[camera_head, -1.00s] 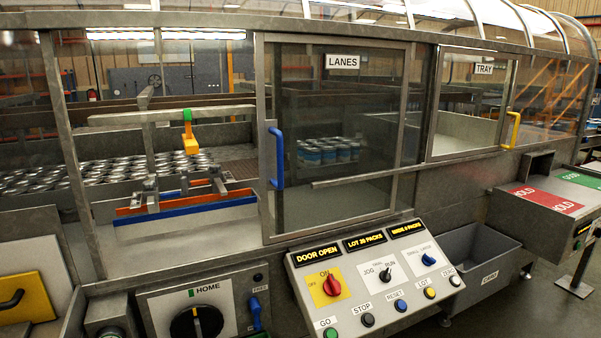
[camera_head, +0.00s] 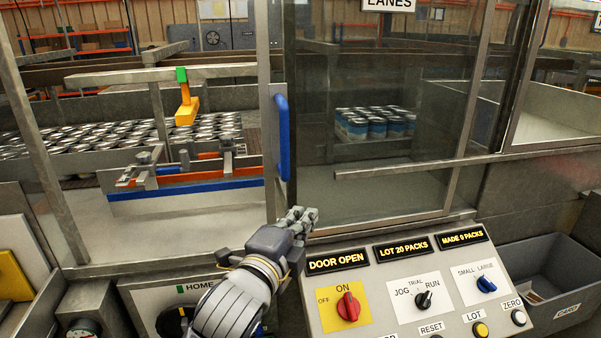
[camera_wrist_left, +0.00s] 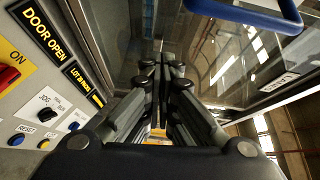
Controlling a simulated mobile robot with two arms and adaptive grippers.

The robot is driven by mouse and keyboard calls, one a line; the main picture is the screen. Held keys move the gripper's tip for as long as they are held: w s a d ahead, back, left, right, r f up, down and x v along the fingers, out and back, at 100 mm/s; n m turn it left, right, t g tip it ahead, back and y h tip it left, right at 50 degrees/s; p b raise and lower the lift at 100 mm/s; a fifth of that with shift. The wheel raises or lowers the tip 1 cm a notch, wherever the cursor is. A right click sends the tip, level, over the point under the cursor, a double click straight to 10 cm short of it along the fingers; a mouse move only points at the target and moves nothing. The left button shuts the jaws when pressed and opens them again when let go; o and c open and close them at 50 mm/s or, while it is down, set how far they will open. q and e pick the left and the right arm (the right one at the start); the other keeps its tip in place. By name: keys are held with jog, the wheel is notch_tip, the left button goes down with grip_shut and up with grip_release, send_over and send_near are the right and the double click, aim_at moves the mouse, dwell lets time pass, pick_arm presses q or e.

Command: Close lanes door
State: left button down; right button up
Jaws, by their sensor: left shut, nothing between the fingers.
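The lanes door (camera_head: 385,120) is a clear sliding panel in a metal frame, labelled LANES. It stands to the right of an open gap in the housing. Its blue handle (camera_head: 282,137) is upright on the door's left edge, and it also shows in the left wrist view (camera_wrist_left: 245,18). My left gripper (camera_head: 300,217) is shut and empty, just below and slightly right of the handle, apart from it. In the left wrist view the fingers (camera_wrist_left: 163,65) are together, with the door glass beyond. My right gripper is not in view.
The control panel (camera_head: 420,290) reads DOOR OPEN and lies right of my left wrist. Several cans (camera_head: 120,135) and a blue-orange rail (camera_head: 185,187) are inside the left gap. A can pack (camera_head: 375,123) stands behind the glass. A grey bin (camera_head: 550,280) is at lower right.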

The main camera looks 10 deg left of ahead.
pick_arm(q)
jog(key=w+a+r+p, duration=0.1)
jog(key=w+r+p, duration=0.2)
jog(key=w, duration=0.5)
jog(key=shift+a+r+m+t+p, duration=0.2)
jog(key=shift+m+t+p, duration=0.1)
jog(key=shift+p, duration=0.3)
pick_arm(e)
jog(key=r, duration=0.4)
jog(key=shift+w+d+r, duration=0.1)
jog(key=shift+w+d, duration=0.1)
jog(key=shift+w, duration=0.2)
pick_arm(q)
jog(key=shift+f, duration=0.1)
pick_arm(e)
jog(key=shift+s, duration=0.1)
